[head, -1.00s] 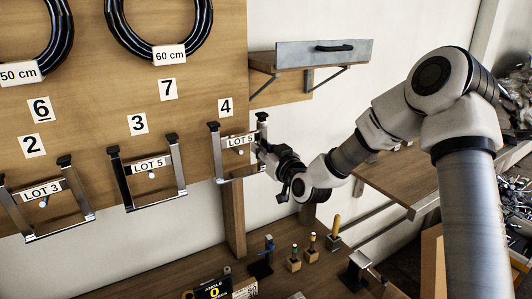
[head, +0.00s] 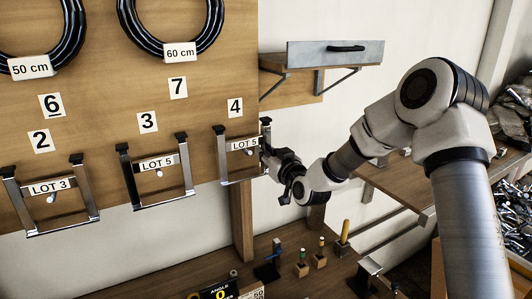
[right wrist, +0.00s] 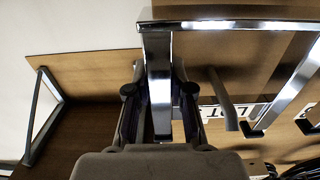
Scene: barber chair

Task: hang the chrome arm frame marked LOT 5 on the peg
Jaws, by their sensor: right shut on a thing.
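A chrome U-shaped arm frame marked LOT 5 (head: 222,160) is at the board below the number 4, upright with its open side up. My right gripper (head: 267,155) is shut on its right upright. In the right wrist view, my right gripper (right wrist: 160,105) has the chrome bar (right wrist: 158,62) between its fingers. A grey peg (right wrist: 224,98) stands beside the bar, apart from it. I cannot tell whether the frame's label plate rests on the peg. Another frame marked LOT 5 (head: 165,203) hangs below the number 3. My left gripper is not in view.
A frame marked LOT 3 (head: 62,231) hangs below the number 2. Black hose coils (head: 130,20) hang higher on the wooden board (head: 110,95). A small shelf (head: 335,53) is at the upper right. A bench (head: 290,282) below holds small tools.

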